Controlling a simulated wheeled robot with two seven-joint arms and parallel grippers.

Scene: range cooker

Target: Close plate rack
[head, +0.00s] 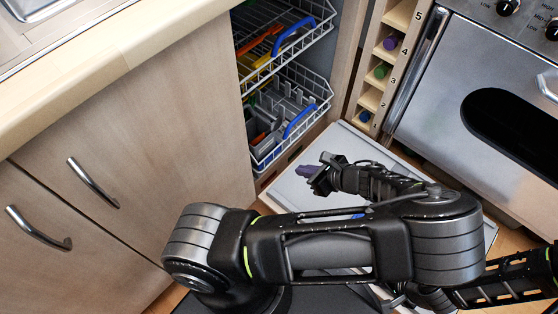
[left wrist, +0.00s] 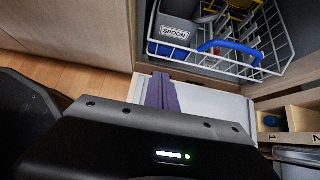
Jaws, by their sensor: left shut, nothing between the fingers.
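The lower wire rack (head: 290,125), with upright tines and a blue handle (head: 299,122), sits at the mouth of the open dishwasher, its front near the cabinet's front. I take it as the plate rack. It also shows in the left wrist view (left wrist: 262,72), with a grey basket marked SPOON (left wrist: 174,31) in it. My left gripper (head: 308,172) is shut and empty, just in front of this rack and above the lowered door (head: 285,190). Its purple fingers (left wrist: 160,92) show together in the left wrist view. My right arm is at lower right; its fingers are not clear.
An upper rack (head: 285,45) with a blue handle (head: 293,32) is above the lower one. A numbered bottle shelf (head: 384,75) and the cooker (head: 490,90) stand at right. Closed cupboards (head: 130,150) are at left. My left arm hides part of the door.

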